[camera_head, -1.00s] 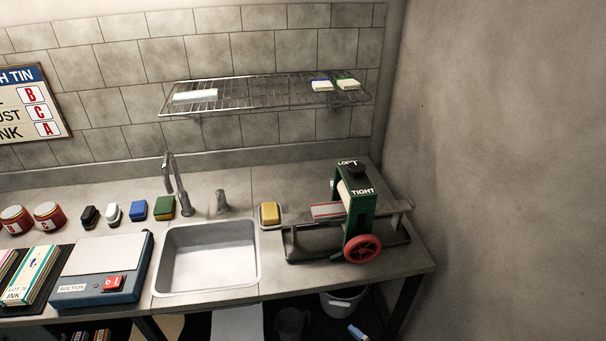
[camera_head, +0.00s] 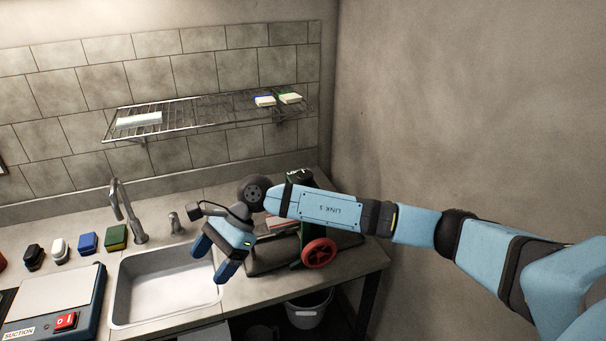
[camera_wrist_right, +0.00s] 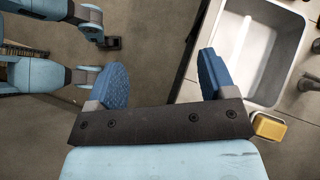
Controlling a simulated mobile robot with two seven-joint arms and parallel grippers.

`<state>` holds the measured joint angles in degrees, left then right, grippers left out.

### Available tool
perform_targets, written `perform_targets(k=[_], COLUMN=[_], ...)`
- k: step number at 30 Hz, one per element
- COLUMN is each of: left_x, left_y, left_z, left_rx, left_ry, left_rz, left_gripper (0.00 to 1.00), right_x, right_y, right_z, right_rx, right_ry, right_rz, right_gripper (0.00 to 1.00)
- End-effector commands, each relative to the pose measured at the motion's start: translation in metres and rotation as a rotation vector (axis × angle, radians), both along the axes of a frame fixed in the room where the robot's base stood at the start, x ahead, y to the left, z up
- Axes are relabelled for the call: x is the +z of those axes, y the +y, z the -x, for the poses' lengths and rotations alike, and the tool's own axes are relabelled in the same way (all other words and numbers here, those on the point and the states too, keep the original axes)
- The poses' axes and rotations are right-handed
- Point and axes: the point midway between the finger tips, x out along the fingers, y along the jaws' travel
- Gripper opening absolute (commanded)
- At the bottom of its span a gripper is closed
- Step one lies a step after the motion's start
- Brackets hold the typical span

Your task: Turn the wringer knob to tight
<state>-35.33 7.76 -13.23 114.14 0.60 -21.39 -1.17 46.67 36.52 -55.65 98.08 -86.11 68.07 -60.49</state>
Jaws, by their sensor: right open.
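The wringer (camera_head: 319,253) stands on the counter right of the sink. Its red handwheel shows, but my right arm covers most of its green frame. The dark wringer knob (camera_head: 301,176) only partly shows above my arm, and its setting cannot be read. The TIGHT label is hidden. My right gripper (camera_head: 213,258) is open and empty over the right part of the sink, left of the wringer and apart from it. In the right wrist view, its blue fingers (camera_wrist_right: 160,70) are spread with only floor and counter edge beyond.
The sink (camera_head: 122,318) and faucet (camera_head: 130,210) are left of the wringer. A wire shelf (camera_head: 200,112) hangs above, and the wall (camera_head: 440,110) closes off the right. A yellow sponge (camera_wrist_right: 268,127) lies beside the sink. A bucket (camera_head: 308,312) stands below the counter.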

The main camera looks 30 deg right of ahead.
Motion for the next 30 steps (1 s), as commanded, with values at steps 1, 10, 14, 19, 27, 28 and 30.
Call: perform_targets(k=[1, 10, 14, 19, 27, 28, 30], left_x=[-0.001, -0.004, -0.005, -0.003, 0.008, 0.009, 0.013], left_y=[0.000, 0.000, 0.000, 0.000, 0.001, 0.002, 0.003], left_z=[0.000, 0.001, 0.001, 0.001, 0.000, 0.000, -0.001], left_rx=[0.000, -0.001, -0.001, -0.001, 0.000, 0.000, 0.003], left_ry=[0.001, 0.003, 0.003, 0.003, -0.001, -0.002, -0.005], left_rz=[0.000, -0.002, -0.001, -0.001, -0.003, -0.005, -0.006], left_gripper=[0.93, 0.93, 0.93, 0.93, 0.93, 0.93, 0.93], right_x=[0.010, 0.097, 0.133, 0.148, 0.113, 0.106, 0.092], right_y=[-0.028, -0.201, -0.247, -0.268, -0.282, -0.284, -0.289], right_z=[-0.020, -0.098, -0.107, -0.110, -0.117, -0.118, -0.121], right_rx=[0.046, 0.225, 0.238, 0.243, 0.242, 0.243, 0.243], right_ry=[-0.096, -0.379, -0.387, -0.379, -0.375, -0.375, -0.375], right_rz=[0.134, 0.890, 1.076, 1.160, 1.159, 1.160, 1.159], right_gripper=[0.77, 0.77, 0.77, 0.77, 0.77, 0.77, 0.77])
